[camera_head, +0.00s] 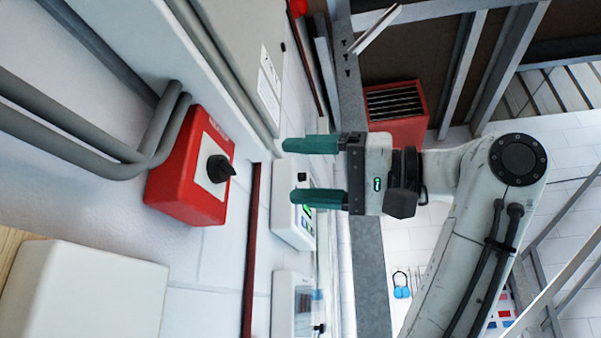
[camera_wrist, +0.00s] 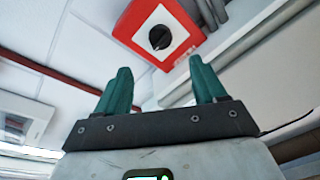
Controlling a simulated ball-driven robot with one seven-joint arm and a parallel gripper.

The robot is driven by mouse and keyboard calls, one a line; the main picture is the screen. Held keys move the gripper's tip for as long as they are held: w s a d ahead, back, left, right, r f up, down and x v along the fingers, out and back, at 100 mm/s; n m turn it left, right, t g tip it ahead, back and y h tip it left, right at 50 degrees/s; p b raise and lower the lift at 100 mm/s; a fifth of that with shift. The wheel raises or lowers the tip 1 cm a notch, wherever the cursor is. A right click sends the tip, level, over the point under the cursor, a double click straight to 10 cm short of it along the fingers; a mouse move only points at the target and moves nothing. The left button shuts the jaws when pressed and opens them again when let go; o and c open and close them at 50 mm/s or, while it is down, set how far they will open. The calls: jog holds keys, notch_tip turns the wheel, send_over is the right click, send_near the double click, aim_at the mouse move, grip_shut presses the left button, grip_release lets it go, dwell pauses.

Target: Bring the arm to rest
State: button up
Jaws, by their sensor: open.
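My gripper (camera_head: 310,171) is at the middle of the head view, with its two green fingers pointing left toward the wall. The fingers are apart and nothing is between them. My pale arm reaches it from the right. In the wrist view my gripper (camera_wrist: 163,90) shows its fingers spread, with empty space between them. A red switch box (camera_head: 195,170) with a black rotary knob is on the wall to the left of the fingertips, apart from them. The red switch box (camera_wrist: 157,35) also shows beyond the fingers in the wrist view.
Grey conduits (camera_head: 80,125) run into the switch box. White devices (camera_head: 290,205) stand below and behind the fingers. A grey metal beam (camera_head: 368,265) passes behind my gripper. A red slatted box (camera_head: 396,112) is beyond it. A white box (camera_head: 85,295) is at lower left.

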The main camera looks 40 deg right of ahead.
dwell(0.4)
jog(key=w+d+f+m+h, duration=0.2)
jog(key=w+f+h, duration=0.1)
jog(key=w+f, duration=0.9)
notch_tip(320, 180, down, 39)
jog(key=w+m+g+h, duration=0.2)
jog(key=g+h, duration=0.2)
jog(key=g, duration=0.1)
jog(key=s+f+g+h, duration=0.15)
jog(key=s+f, duration=0.25)
jog(key=f, duration=0.4)
jog(key=s+f+n+g, duration=0.1)
jog(key=s+f+g, duration=0.1)
jog(key=s+f, duration=0.35)
jog(key=s+f+g+h, duration=0.1)
jog(key=s+f, duration=0.1)
jog(key=f, duration=0.7)
jog(key=s+f+n+g, duration=0.1)
jog(key=s+f, duration=0.4)
jog(key=s, duration=0.3)
jog(key=s+f+n+g+h, duration=0.1)
jog(key=s+f+g, duration=0.1)
jog(key=s+f, duration=0.3)
jog(key=s+f+g+h, duration=0.1)
jog(key=s+f, duration=0.4)
jog(key=s, duration=0.5)
jog(key=shift+s+a+n+g, duration=0.3)
jog(key=shift+n+g, duration=0.1)
jog(key=shift+g, duration=0.35)
